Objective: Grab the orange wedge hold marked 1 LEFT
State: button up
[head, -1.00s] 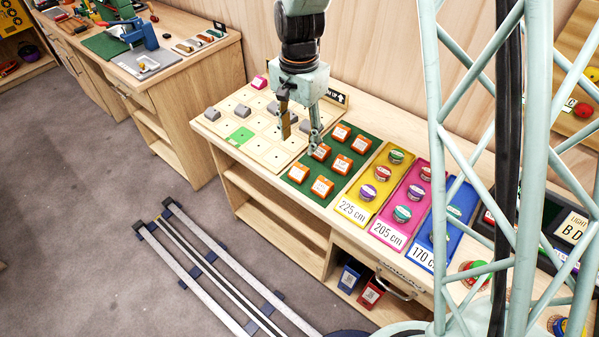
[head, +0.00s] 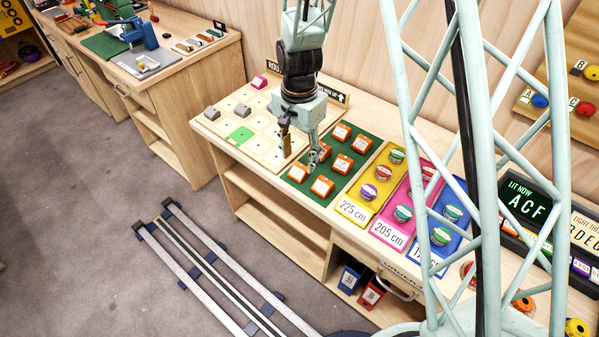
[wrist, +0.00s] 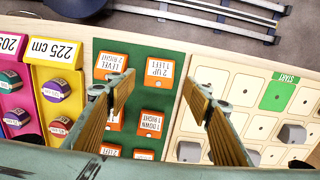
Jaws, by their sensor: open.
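Several orange wedge holds with white labels sit on a green mat (head: 330,204). In the wrist view, the front hold nearest the yellow mat (wrist: 110,65) has an upside-down label that appears to read 1 LEFT with LEVEL; it also shows in the head view (head: 322,187). Beside it is a hold labelled 2 UP 1 LEFT (wrist: 160,71). Behind that is one labelled 1 DOWN 1 RIGHT (wrist: 150,123). My gripper (head: 300,163) is open and empty above the mat's left part; in the wrist view its fingers (wrist: 160,92) straddle the 2 UP 1 LEFT column. The left finger partly hides other holds.
A pale wooden grid board (head: 262,150) with a green START square and grey blocks lies left of the mat. Yellow (head: 352,210), pink and blue mats with round holds lie right. A sign board stands behind the grid. Rails (head: 215,270) run along the floor.

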aim_at(299, 168)
jog(key=shift+f, duration=0.1)
dwell(0.3)
jog(key=shift+f+b, duration=0.3)
jog(key=shift+f, duration=2.3)
jog(key=c, duration=1)
